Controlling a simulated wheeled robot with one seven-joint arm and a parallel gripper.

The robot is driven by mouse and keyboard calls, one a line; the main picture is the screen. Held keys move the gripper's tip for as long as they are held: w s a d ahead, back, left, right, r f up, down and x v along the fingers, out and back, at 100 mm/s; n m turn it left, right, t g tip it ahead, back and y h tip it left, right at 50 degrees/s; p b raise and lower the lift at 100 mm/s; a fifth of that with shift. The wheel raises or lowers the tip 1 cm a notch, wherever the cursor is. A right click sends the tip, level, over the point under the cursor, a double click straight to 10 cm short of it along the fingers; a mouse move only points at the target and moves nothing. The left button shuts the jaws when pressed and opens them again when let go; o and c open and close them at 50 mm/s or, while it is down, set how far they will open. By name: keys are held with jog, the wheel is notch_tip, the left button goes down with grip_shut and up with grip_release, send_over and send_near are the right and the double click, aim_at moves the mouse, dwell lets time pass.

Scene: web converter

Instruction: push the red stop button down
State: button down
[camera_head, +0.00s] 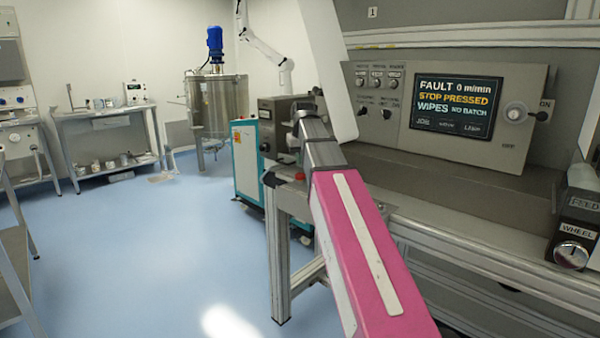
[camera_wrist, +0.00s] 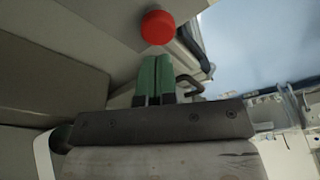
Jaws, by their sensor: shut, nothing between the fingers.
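The red stop button (camera_wrist: 157,27) is a round red cap on a grey surface, near the top of the wrist view. In the head view, a small patch of red (camera_head: 299,176) shows beside my arm at the machine's near left corner, mostly covered. My gripper (camera_wrist: 155,58) has two green fingers closed side by side with nothing between them. Their tips point toward the button, just below it in the wrist view. Contact cannot be told. In the head view, my pink arm hides the fingers. The panel screen (camera_head: 453,105) reads "FAULT 0 m/min", "STOP PRESSED", "WIPES NO BATCH".
A black bent handle (camera_wrist: 189,84) stands close to the right of my fingers in the wrist view. A control panel with knobs (camera_head: 378,88) is on the machine at right. A teal cabinet (camera_head: 246,160) stands behind. The blue floor (camera_head: 150,255) at left is clear.

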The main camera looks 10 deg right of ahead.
aim_at(300, 174)
notch_tip(300, 174, up, 4)
jog(key=shift+r, duration=0.25)
dwell(0.5)
